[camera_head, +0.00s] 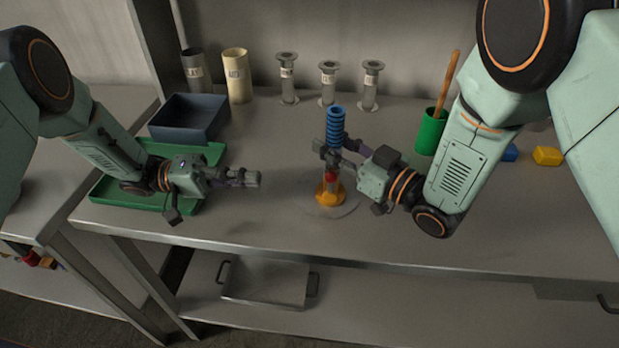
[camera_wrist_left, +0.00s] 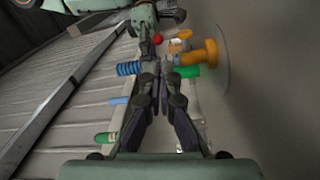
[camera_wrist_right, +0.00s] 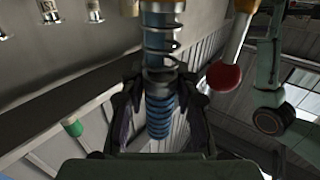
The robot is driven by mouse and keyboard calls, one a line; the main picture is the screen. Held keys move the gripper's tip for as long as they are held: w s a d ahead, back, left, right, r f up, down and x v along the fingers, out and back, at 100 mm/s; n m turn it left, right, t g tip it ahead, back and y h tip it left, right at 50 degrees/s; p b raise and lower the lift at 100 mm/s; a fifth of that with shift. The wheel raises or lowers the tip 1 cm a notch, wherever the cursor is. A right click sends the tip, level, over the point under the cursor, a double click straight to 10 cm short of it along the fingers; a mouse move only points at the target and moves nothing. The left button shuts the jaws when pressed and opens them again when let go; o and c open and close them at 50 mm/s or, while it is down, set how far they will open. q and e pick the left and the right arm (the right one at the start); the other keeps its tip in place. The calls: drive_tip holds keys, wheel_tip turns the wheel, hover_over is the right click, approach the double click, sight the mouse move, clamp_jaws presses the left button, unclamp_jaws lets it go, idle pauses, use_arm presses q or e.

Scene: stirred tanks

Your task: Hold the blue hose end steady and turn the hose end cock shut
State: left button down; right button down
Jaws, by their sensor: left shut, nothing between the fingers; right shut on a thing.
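The blue ribbed hose end (camera_head: 335,124) stands upright above a round orange base (camera_head: 328,193) on the bench. My right gripper (camera_head: 334,150) is shut on its lower part; the right wrist view shows the ribbed blue (camera_wrist_right: 159,117) and a metal spring between the fingers (camera_wrist_right: 160,75). A red knob (camera_head: 331,177) shows just above the base; a red ball (camera_wrist_right: 223,76) also shows in the right wrist view. The cock's exact setting is unclear. My left gripper (camera_head: 256,178) is shut and empty, left of the base and apart from it. The left wrist view shows the hose (camera_wrist_left: 128,68).
A green tray (camera_head: 110,190) and dark blue bin (camera_head: 188,118) lie at the left. Several metal flanged pieces (camera_head: 328,83) stand along the back. A green cup (camera_head: 430,133) and yellow block (camera_head: 547,156) are at the right. The bench front before the base is clear.

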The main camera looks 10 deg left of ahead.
sight(331, 181)
use_arm(q)
drive_tip(key=shift+w+a+r+n+g+y, duration=0.15)
drive_tip(key=shift+w+a+n+g, duration=0.1)
drive_tip(key=shift+a+n, duration=0.3)
drive_tip(key=shift+w+a+r+n+g+y, duration=0.15)
drive_tip(key=shift+w+a+n+g, duration=0.15)
drive_tip(key=shift+a, duration=0.3)
drive_tip(key=shift+s+f, duration=0.1)
drive_tip(key=d, duration=1.4)
drive_tip(key=shift+d, duration=0.1)
